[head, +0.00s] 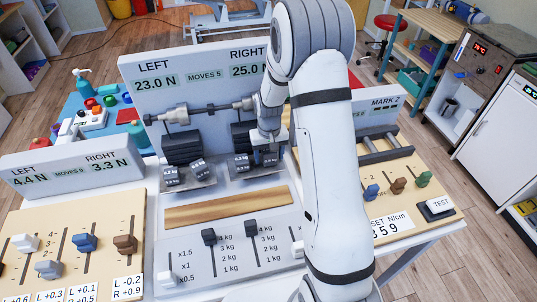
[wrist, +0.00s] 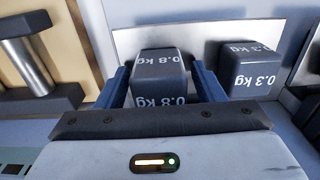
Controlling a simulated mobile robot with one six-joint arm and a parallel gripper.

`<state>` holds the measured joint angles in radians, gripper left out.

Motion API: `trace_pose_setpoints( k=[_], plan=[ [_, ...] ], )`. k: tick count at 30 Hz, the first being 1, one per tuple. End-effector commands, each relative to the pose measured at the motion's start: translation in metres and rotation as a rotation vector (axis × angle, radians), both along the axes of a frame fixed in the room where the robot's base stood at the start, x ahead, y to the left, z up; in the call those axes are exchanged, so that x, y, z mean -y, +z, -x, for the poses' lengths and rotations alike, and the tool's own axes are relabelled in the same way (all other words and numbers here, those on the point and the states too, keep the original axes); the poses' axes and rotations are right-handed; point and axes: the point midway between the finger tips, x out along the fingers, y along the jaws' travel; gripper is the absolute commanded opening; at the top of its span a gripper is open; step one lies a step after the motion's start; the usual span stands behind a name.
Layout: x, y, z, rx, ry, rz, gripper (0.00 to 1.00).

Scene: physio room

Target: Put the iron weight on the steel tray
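Dark grey weight blocks stand on small steel plates of the middle balance device. The block marked 0.8 kg (wrist: 158,80) sits between the two blue fingers of my gripper (wrist: 160,85). The fingers are close to its sides; I cannot tell if they touch. Another block, marked 0.3 kg (wrist: 250,68), stands to its right, outside the fingers. In the head view my gripper (head: 265,155) is low over the right-hand plate, near a block (head: 242,162). Two more blocks (head: 171,175) stand on the left-hand steel plate (head: 185,187). I cannot tell which thing is the steel tray.
A display panel (head: 185,75) stands behind the plates, and a horizontal bar (head: 205,108) crosses in front of it. A wooden strip (head: 225,207) lies before the plates. Sliders (head: 209,237) fill the front. My arm hides the middle right.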

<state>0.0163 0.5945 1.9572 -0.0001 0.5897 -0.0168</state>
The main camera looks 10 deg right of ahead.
Motion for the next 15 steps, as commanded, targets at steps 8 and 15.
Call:
trace_pose_setpoints(
  k=[8, 15],
  plan=[
    [0.000, 0.002, 0.000, 0.000, 0.000, 0.000, 0.64],
    [0.000, 0.032, -0.001, 0.006, 0.000, 0.000, 0.64]
  ],
)
